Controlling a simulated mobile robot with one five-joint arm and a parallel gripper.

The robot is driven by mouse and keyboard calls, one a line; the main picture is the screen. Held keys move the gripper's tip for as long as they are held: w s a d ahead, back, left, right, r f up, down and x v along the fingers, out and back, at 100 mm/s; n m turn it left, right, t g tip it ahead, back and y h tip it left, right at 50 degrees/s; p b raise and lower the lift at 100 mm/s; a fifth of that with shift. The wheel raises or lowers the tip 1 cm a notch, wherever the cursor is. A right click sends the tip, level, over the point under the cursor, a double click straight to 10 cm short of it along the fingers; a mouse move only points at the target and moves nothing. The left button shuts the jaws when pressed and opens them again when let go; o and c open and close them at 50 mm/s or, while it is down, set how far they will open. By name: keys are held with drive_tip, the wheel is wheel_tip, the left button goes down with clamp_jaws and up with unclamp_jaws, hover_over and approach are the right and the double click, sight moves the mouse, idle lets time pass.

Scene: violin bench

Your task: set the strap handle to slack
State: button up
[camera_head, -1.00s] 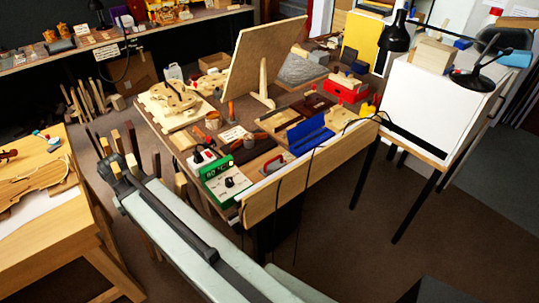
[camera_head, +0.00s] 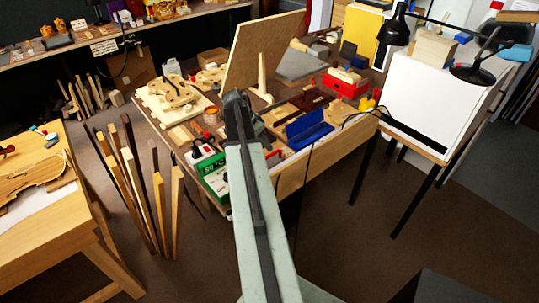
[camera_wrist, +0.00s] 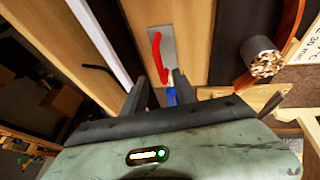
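A red curved handle (camera_wrist: 157,55), which looks like the strap handle, lies over a grey metal plate (camera_wrist: 168,47) on a wooden board in the wrist view. A small blue piece (camera_wrist: 171,97) shows just below its near end, close to my right finger. My gripper (camera_wrist: 157,90) has its two dark fingers apart, with the handle just beyond their tips; I see no grip on it. In the head view my gripper (camera_head: 236,98) is above the bench's front part, and a bit of red (camera_head: 273,154) shows right of my arm. Much of that area is hidden by my arm.
A green box with a display (camera_head: 214,178) stands left of my arm, and a blue open case (camera_head: 309,130) to the right. A tilted board (camera_head: 262,50) rises behind. In the wrist view a round bristled end (camera_wrist: 264,62) is at the right.

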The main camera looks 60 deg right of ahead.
sight(272, 158)
drive_tip(key=b+x, duration=0.3)
drive_tip(key=x, duration=0.2)
clamp_jaws()
idle(1.3)
